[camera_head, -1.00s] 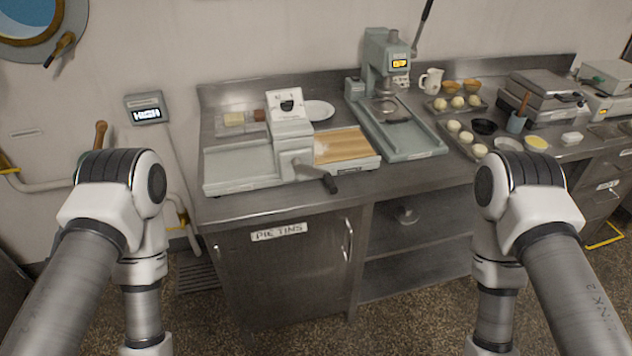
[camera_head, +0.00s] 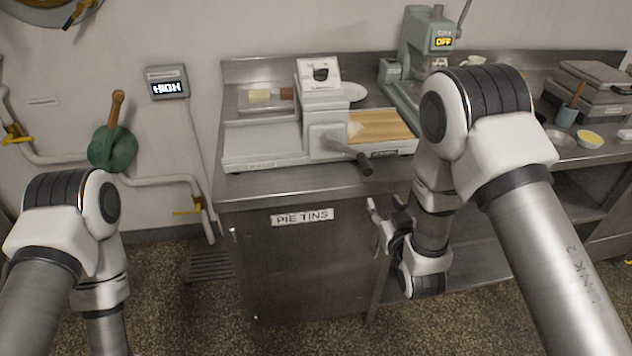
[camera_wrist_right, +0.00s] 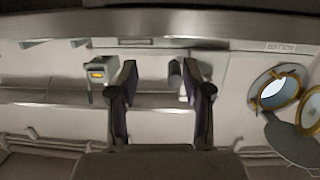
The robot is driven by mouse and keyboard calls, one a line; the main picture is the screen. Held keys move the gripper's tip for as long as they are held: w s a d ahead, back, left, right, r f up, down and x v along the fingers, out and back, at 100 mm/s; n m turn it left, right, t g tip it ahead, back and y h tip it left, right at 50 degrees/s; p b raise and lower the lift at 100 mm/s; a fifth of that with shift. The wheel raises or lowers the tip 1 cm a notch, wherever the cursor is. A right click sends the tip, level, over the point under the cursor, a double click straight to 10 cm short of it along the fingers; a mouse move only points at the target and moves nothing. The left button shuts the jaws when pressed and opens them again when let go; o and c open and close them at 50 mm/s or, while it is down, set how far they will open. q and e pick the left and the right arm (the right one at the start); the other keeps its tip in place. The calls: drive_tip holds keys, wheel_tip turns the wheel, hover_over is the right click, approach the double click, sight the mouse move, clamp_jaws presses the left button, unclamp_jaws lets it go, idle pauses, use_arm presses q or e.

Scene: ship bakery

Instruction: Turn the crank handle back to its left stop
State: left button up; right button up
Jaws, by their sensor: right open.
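The crank handle (camera_head: 365,163) is a dark grip on a pale arm at the front of the grey-green rolling machine (camera_head: 322,122). My right gripper (camera_head: 382,209) is open and empty, below the crank and in front of the cabinet, apart from the handle. In the right wrist view its two dark fingers (camera_wrist_right: 160,82) are spread with nothing between them. My left arm shows at the lower left, but its gripper is out of view.
The steel counter (camera_head: 290,188) has a front edge just above my right gripper. A press (camera_head: 420,50) stands right of the machine. A green valve with a wooden lever (camera_head: 113,148) is on the left wall.

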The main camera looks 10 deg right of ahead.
sight(365, 164)
drive_tip(key=w+r, duration=0.1)
drive_tip(key=w+a+r+t+b, duration=0.1)
drive_tip(key=r, duration=0.1)
drive_tip(key=w+a+r+t+y, duration=0.1)
drive_tip(key=shift+a+r+n+b, duration=0.2)
drive_tip(key=shift+n+b, duration=0.15)
drive_tip(key=shift+n, duration=0.05)
drive_tip(key=shift+w+d+r, duration=0.15)
drive_tip(key=shift+w+r, duration=0.1)
drive_tip(key=shift+w, duration=0.05)
drive_tip(key=w, duration=0.2)
drive_tip(key=w+p, duration=0.1)
drive_tip(key=w, duration=0.3)
drive_tip(key=shift+w+a+f, duration=0.2)
drive_tip(key=shift+a+f, duration=0.1)
drive_tip(key=shift+a, duration=0.05)
drive_tip(key=shift+w+d, duration=0.15)
drive_tip(key=shift+w, duration=0.05)
use_arm(q)
drive_tip(key=f, duration=0.3)
drive_tip(key=shift+s+a+f, duration=0.1)
drive_tip(key=shift+s+a, duration=0.05)
drive_tip(key=shift+s, duration=0.1)
use_arm(e)
clamp_jaws()
